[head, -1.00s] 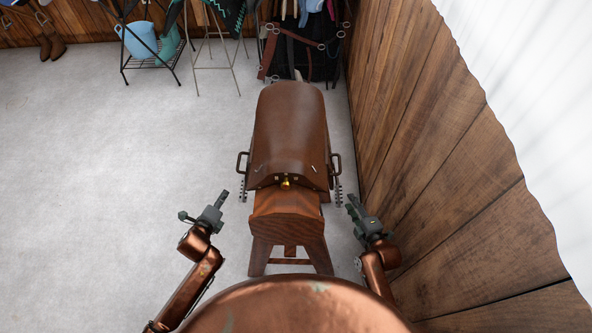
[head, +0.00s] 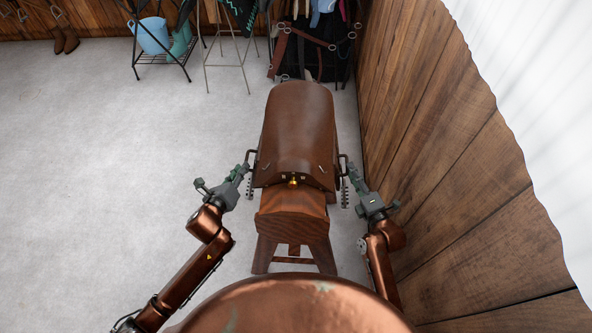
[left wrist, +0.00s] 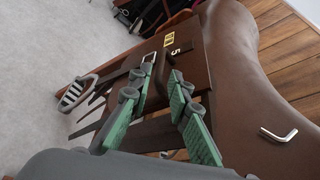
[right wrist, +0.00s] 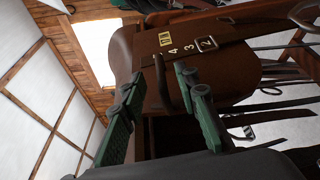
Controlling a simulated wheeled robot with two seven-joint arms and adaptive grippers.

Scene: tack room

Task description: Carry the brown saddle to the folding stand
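The brown saddle (head: 297,125) rests on a wooden stand (head: 290,216) straight ahead, with a dark handle on each side. My left gripper (head: 245,167) is open at its left side; in the left wrist view a side handle (left wrist: 145,77) lies between or just past the fingertips. My right gripper (head: 355,172) is open at its right side; in the right wrist view the other handle (right wrist: 160,82) shows between the fingertips. Contact cannot be told. A thin-legged metal stand (head: 207,62), possibly the folding stand, is at the back, partly cut off by the top edge.
A black rack (head: 135,62) with a blue container (head: 153,36) stands at the back left. Tack (head: 307,45) hangs behind the saddle. Boots (head: 66,38) are at the far left. A wooden wall (head: 440,190) runs close on the right. The floor (head: 100,150) to the left is clear.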

